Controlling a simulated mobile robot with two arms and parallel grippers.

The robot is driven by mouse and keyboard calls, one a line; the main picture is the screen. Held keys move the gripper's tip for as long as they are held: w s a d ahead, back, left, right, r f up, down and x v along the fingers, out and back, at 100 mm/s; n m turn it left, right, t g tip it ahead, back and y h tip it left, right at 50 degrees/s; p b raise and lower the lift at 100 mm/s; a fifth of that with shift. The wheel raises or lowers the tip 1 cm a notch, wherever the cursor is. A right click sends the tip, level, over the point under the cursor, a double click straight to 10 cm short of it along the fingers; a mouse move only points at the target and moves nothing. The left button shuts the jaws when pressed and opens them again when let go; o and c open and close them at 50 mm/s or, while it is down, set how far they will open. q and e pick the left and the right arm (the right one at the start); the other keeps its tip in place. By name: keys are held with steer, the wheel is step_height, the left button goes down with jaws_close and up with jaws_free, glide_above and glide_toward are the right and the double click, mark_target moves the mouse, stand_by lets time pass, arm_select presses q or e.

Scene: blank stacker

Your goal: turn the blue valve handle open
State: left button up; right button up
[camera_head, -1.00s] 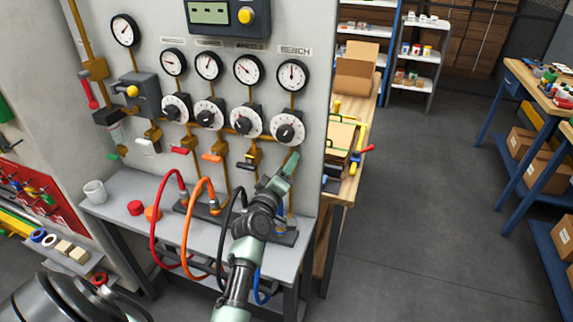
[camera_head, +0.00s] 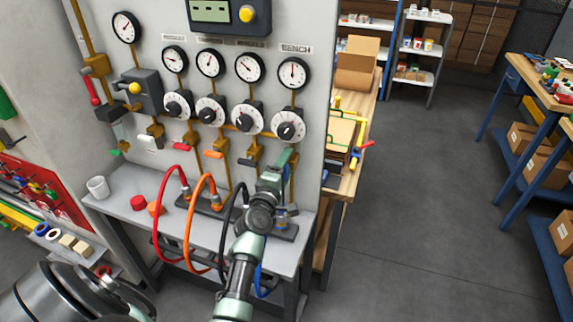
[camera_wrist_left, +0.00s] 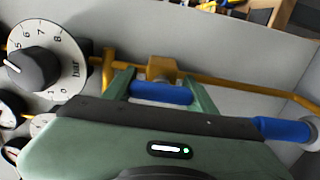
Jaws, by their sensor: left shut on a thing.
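The blue valve handle (camera_wrist_left: 162,93) lies between the two green fingers of my left gripper (camera_wrist_left: 159,90) in the left wrist view. The fingers are closed on it from both sides. The handle sits in front of a brass valve body (camera_wrist_left: 162,68) on a brass pipe. In the head view my left gripper (camera_head: 284,158) is at the panel below the BENCH regulator dial (camera_head: 289,126), and it hides the handle there. My right gripper is not in view.
Red (camera_head: 160,215), orange (camera_head: 189,235) and black hoses loop over the grey bench ledge, left of my left arm. Other valves with white, red, orange (camera_head: 213,154) and black handles line the panel to the left. Open floor lies to the right.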

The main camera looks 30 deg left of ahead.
arm_select(q)
steer(key=shift+f, duration=0.15)
steer(key=o, duration=1.4)
steer(key=shift+c, duration=0.2)
steer(key=shift+s, duration=0.15)
steer(key=p+v, duration=0.1)
steer(key=v, duration=0.6)
steer(key=shift+s, duration=0.3)
steer(key=shift+d, duration=0.2)
